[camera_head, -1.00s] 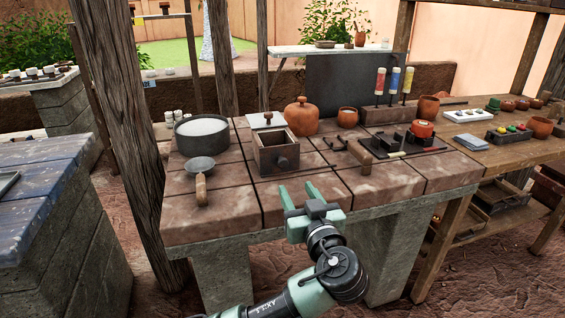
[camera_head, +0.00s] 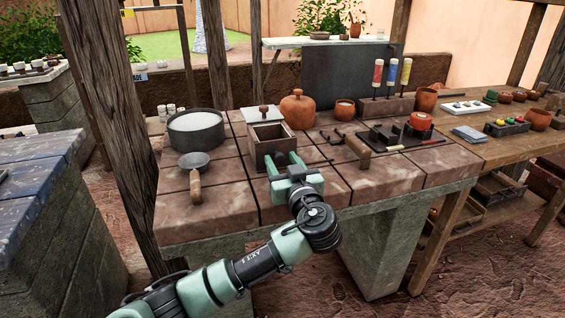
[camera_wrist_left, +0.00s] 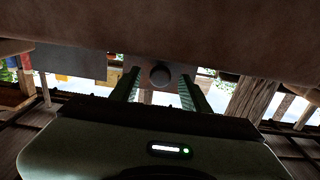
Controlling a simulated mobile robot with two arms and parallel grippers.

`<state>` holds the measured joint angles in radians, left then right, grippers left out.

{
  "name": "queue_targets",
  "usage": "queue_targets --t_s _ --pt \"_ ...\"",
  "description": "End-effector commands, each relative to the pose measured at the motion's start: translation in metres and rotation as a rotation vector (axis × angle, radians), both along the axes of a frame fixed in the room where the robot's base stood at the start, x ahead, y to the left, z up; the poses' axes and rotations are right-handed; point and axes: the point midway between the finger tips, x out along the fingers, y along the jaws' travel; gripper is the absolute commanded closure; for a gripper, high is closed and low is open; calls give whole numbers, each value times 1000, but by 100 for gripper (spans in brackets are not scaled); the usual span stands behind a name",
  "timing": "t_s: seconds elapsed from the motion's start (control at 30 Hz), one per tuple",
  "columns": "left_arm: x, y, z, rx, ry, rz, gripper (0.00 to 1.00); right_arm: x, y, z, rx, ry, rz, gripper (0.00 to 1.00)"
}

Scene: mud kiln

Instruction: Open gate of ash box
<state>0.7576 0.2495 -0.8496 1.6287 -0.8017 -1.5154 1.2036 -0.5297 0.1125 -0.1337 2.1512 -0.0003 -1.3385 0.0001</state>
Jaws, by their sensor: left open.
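The ash box (camera_head: 257,151) is a small grey-brown box with an open top, standing on the tiled worktop (camera_head: 222,212). In the head view my left gripper (camera_head: 284,163) is at its front face, open, and hides the front knob. In the left wrist view the round dark knob (camera_wrist_left: 160,75) shows between the two open fingers of my left gripper (camera_wrist_left: 159,88). There are gaps on both sides of the knob, and I cannot tell how far the fingertips reach past it. My right gripper is not in view.
A pale lid (camera_head: 277,114) lies behind the box. A round grey pan (camera_head: 196,137) and a wooden-handled scoop (camera_head: 195,185) are left of it. The front tiles are mostly clear.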

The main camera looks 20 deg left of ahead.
Motion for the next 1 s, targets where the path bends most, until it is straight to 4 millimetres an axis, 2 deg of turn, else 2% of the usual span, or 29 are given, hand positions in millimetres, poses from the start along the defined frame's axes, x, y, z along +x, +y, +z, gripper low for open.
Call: queue_targets --t_s 0.07,0.23,1.0 --pt "0 0 0 0 0 0 54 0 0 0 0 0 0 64" --pt "0 0 0 1 1 0 100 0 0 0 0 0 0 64" --pt "0 -1 -1 0 1 0 100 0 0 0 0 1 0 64"
